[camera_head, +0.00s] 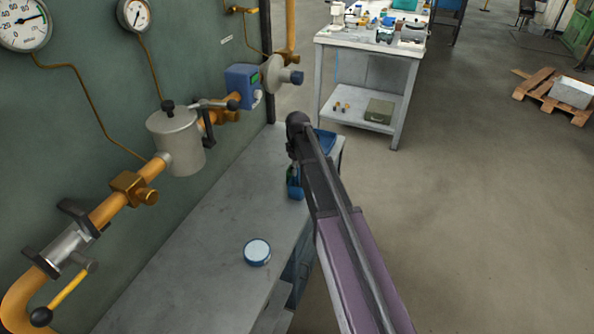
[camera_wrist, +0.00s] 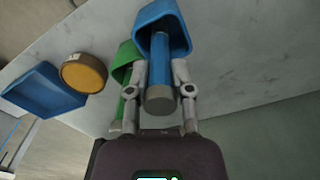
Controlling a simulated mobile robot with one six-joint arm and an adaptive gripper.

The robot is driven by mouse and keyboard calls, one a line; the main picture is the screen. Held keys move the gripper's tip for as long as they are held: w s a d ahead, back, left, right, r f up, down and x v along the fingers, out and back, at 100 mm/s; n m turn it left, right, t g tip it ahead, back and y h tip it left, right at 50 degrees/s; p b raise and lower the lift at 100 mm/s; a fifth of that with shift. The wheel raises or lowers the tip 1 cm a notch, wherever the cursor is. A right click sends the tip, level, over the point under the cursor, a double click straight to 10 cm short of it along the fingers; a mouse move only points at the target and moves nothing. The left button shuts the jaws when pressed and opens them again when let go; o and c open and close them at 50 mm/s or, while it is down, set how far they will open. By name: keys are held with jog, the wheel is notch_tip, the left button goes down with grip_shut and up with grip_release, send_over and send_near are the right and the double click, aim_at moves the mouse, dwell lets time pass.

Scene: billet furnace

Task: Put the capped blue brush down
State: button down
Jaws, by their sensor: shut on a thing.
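In the wrist view my gripper (camera_wrist: 166,78) is shut on the capped blue brush (camera_wrist: 160,73). The brush has a blue handle with a grey end, and a wide blue cap (camera_wrist: 160,14) covers its far end. Its blue part also shows in the head view (camera_head: 295,188), beside my arm and over the bench. I cannot tell whether the cap touches the bench. A similar green capped item (camera_wrist: 123,62) is close to the left of the blue brush, partly hidden by my finger. My arm hides most of the gripper in the head view.
The grey bench (camera_head: 200,258) carries a round blue-and-white tin (camera_head: 257,252) nearer the front, with clear surface around it. Yellow piping with valves (camera_head: 110,207) runs along the wall.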

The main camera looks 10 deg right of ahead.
jog(key=shift+f, duration=0.2)
jog(key=c, duration=0.5)
grip_release()
jog(key=shift+r, duration=0.1)
jog(key=shift+r, duration=0.1)
notch_tip(320, 180, up, 12)
jog(key=p, duration=1.2)
jog(key=shift+s, duration=0.1)
jog(key=s+m, duration=0.2)
jog(key=s, duration=0.6)
jog(key=s+m, duration=0.2)
jog(key=s, duration=0.6)
jog(key=s+m, duration=0.2)
jog(key=s, duration=0.6)
jog(key=shift+m, duration=0.4)
